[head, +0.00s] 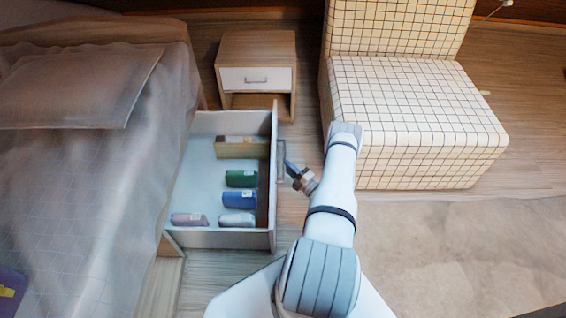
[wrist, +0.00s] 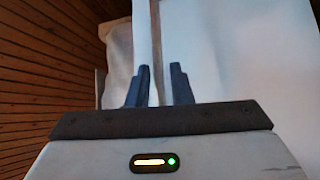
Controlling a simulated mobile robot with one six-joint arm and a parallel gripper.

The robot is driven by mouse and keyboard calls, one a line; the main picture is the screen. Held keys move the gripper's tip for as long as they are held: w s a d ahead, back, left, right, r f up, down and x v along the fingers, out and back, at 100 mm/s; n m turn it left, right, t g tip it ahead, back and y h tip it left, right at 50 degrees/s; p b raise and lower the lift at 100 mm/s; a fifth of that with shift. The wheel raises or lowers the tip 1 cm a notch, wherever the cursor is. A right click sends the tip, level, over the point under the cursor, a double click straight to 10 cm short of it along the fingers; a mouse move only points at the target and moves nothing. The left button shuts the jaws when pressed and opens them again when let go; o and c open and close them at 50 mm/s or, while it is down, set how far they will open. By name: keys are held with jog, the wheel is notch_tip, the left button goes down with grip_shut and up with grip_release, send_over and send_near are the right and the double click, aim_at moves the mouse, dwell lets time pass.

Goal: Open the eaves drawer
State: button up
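The eaves drawer (head: 273,205) stands pulled well out from under the bed's side in the head view, and its inside shows. Its front panel faces right and bears a pale bar handle (head: 282,150). My gripper (head: 289,167) is just right of that handle, close to it; I cannot tell whether they touch. In the wrist view my gripper's two dark fingers (wrist: 160,84) stand apart with a clear gap between them. Pale surfaces and a narrow upright strip lie beyond them. I see nothing clearly clamped between the fingers.
Inside the drawer lie a tan box (head: 242,147), a green item (head: 241,179), a blue item (head: 239,200) and smaller pale items. The bed (head: 90,200) is at left, a nightstand (head: 257,55) behind the drawer. A checked chair (head: 420,110) stands right. Floor at lower right holds a clear rug (head: 460,250).

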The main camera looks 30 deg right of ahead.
jog(key=v, duration=0.4)
jog(key=shift+s+p, duration=0.15)
jog(key=shift+p, duration=0.25)
